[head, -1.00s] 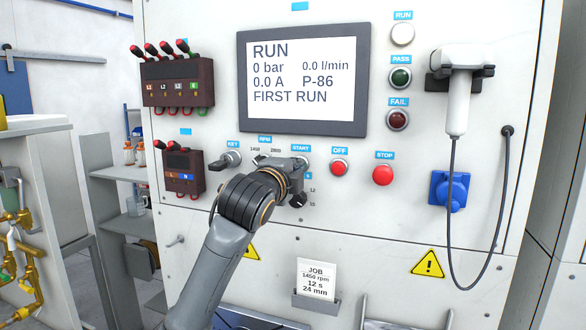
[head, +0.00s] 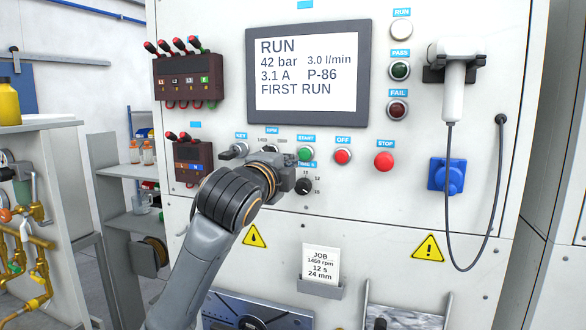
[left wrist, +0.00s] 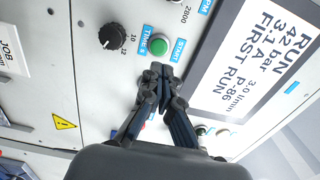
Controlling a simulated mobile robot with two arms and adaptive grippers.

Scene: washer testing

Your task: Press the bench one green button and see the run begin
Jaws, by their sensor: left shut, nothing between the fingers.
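The green START button (head: 306,153) is on the white bench panel, under its blue START label. It also shows in the left wrist view (left wrist: 158,47). My left gripper (head: 290,170) is at the panel, just below and left of the button. In the left wrist view its shut, empty fingertips (left wrist: 160,75) are close beside the button, which is uncovered; whether they touch it I cannot tell. The display (head: 306,75) reads RUN, 42 bar, 3.0 l/min, 3.1 A, P-86, FIRST RUN. The RUN lamp (head: 401,31) looks white. My right gripper is not in view.
The red OFF button (head: 343,157) and red STOP button (head: 384,162) are to the right of START. A black knob (head: 304,187) is just below it. A key switch (head: 236,150) is to the left. A cabled white handset (head: 454,85) hangs at the right.

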